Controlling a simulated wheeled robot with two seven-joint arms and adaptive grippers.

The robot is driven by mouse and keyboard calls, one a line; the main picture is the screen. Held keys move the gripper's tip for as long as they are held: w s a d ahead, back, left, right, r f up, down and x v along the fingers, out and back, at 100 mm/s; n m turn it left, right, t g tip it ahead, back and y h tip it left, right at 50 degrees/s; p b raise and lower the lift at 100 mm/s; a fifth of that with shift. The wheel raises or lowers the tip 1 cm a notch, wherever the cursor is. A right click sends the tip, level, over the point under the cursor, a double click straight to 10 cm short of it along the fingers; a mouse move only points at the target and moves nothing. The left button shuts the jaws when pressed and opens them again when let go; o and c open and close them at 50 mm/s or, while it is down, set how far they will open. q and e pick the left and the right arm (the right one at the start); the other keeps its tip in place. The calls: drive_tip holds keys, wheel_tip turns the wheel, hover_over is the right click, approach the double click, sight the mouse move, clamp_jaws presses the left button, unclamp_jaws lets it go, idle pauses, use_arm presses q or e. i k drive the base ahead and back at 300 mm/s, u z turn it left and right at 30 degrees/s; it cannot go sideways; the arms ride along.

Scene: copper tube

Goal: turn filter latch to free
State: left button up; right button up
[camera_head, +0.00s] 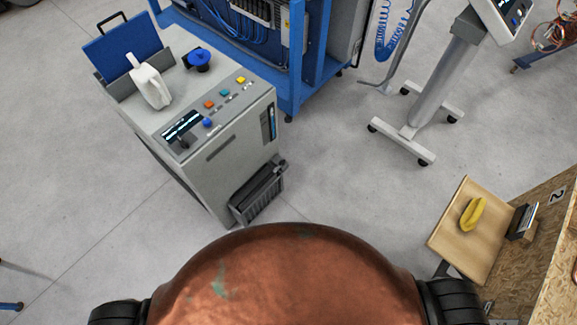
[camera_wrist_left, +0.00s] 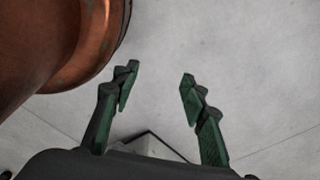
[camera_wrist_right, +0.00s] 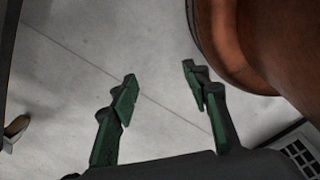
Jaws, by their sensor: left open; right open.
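A grey machine (camera_head: 205,110) stands at the left in the head view. A dark ribbed unit (camera_head: 258,192), which looks like a filter, sits low on its near right side. A small dark part (camera_head: 281,164) at that unit's upper right may be the latch; its position is too small to tell. My left gripper (camera_wrist_left: 159,76) is open and empty over bare floor in the left wrist view. My right gripper (camera_wrist_right: 160,74) is open and empty over floor in the right wrist view. Neither gripper shows in the head view, and both are apart from the machine.
The machine's top holds a white jug (camera_head: 151,86), a blue knob (camera_head: 200,60) and coloured buttons. A blue rack (camera_head: 290,55) stands behind it. A wheeled stand (camera_head: 435,85) is at upper right. A wooden board (camera_head: 460,245) bears a yellow item (camera_head: 472,213). Floor between is clear.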

sight(282, 162)
drive_tip(key=k, duration=0.5)
drive_tip(key=z, duration=0.9)
drive_tip(key=i, duration=0.95)
drive_tip(key=u, duration=1.75)
